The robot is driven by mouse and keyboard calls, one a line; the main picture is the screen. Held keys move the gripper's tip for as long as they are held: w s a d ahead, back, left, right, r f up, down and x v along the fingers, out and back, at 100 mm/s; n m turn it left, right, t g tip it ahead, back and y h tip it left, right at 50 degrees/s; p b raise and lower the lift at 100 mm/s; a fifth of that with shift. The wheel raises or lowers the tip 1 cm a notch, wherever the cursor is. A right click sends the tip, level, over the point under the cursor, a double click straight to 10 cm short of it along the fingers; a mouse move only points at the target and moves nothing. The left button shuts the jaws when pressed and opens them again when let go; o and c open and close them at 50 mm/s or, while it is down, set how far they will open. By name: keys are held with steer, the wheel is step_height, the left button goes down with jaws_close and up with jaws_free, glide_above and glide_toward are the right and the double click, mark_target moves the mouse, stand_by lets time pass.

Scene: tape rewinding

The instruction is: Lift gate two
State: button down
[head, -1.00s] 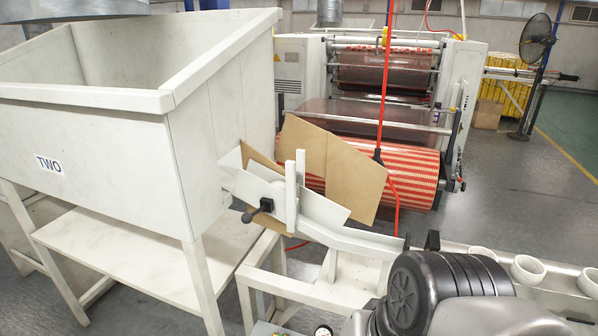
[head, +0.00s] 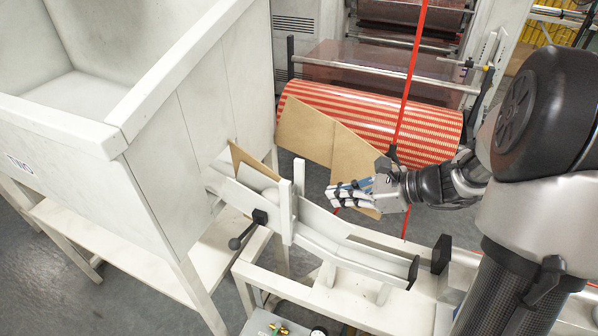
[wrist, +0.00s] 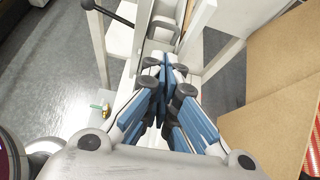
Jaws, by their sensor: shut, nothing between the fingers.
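The bin marked TWO (head: 190,60) stands at the left, with a white chute (head: 330,240) sloping down from it to the right. Gate two, with white upright posts (head: 285,212), stands across the chute, and its black lever (head: 238,240) hangs on the near side. A white rounded thing (head: 271,196) shows in the chute just behind the posts. My gripper (head: 335,194) is shut and empty, to the right of the gate and apart from it. In the wrist view, my shut blue-padded fingers (wrist: 165,75) show over the chute, and the lever (wrist: 100,9) is partly cut off at the top.
Brown boards (head: 310,135) stand behind the chute, close to my gripper. A roll with red and cream stripes (head: 360,115) lies in the machine behind. Black end pieces (head: 441,254) stand at the chute's lower end.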

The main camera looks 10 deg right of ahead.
mark_target(294, 200)
steer(key=shift+d, duration=0.1)
stand_by(0.3)
steer(key=b+x, duration=0.2)
steer(key=x, duration=0.8)
steer(key=shift+w, duration=0.1)
steer(key=shift+r, duration=0.15)
